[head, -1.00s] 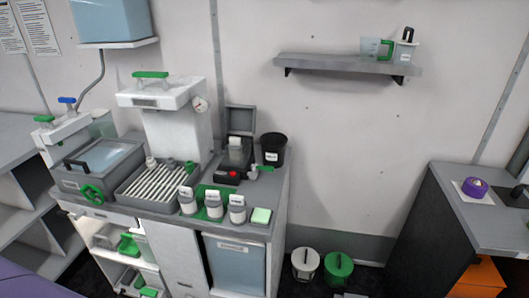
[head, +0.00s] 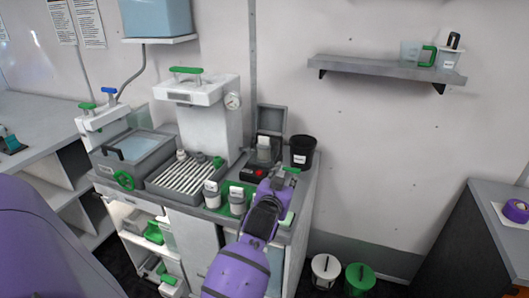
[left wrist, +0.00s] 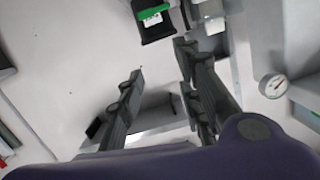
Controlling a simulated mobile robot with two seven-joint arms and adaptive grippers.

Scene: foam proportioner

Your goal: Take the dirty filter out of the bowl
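My left gripper (head: 279,180) is over the front right of the bench unit in the head view, close to a green-handled fitting (head: 292,169). In the left wrist view its two fingers (left wrist: 158,60) are apart with nothing between them. I cannot make out a dirty filter or its bowl for certain. A small whitish piece (head: 264,150) stands at the open grey case (head: 272,120) behind the gripper; I cannot tell what it is. My right gripper is not in view.
A black bin (head: 302,152) stands right of the case; it also shows in the left wrist view (left wrist: 157,28). White bottles (head: 211,194), a ribbed tray (head: 184,176) and a gauge (head: 232,101) are left of the gripper. White (head: 325,272) and green (head: 359,278) buckets stand on the floor.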

